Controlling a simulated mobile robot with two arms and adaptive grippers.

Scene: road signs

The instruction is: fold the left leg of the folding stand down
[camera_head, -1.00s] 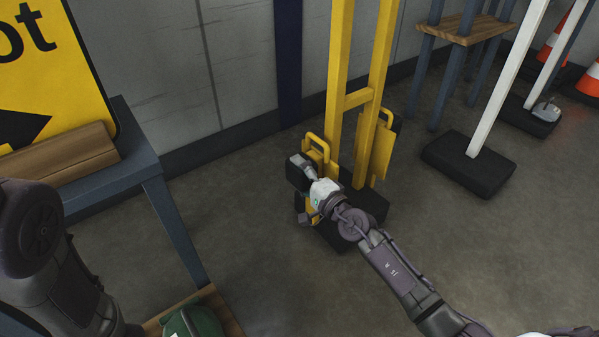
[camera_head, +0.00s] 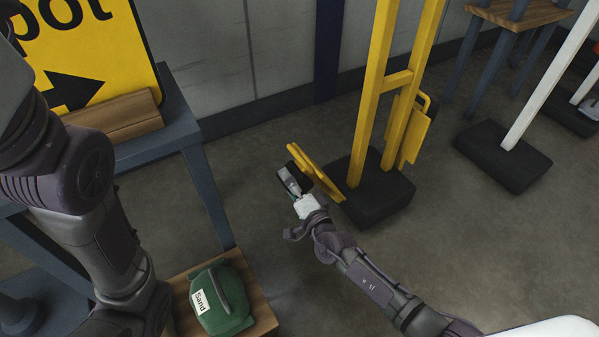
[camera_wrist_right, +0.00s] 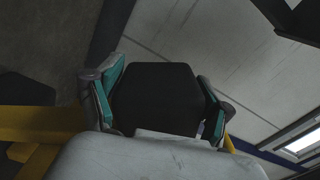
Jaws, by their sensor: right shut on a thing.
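The yellow folding stand (camera_head: 372,100) rises from a black base block (camera_head: 385,203). Its left leg (camera_head: 325,176), a yellow bar, slants out from the foot of the uprights to the left. The leg's outer end is above the floor. The right leg (camera_head: 411,135) stands upright against the stand. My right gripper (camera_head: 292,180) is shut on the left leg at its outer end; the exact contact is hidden. In the right wrist view, a dark block (camera_wrist_right: 155,98) lies between the fingers, and yellow parts (camera_wrist_right: 40,122) show at the left. My left gripper is out of view.
A blue-grey table (camera_head: 180,125) with a yellow sign (camera_head: 95,45) stands at left. Below is a green sandbag (camera_head: 225,300) on a wooden board (camera_head: 258,300). A white post in a black base (camera_head: 500,155) stands at right. The floor left of the stand is free.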

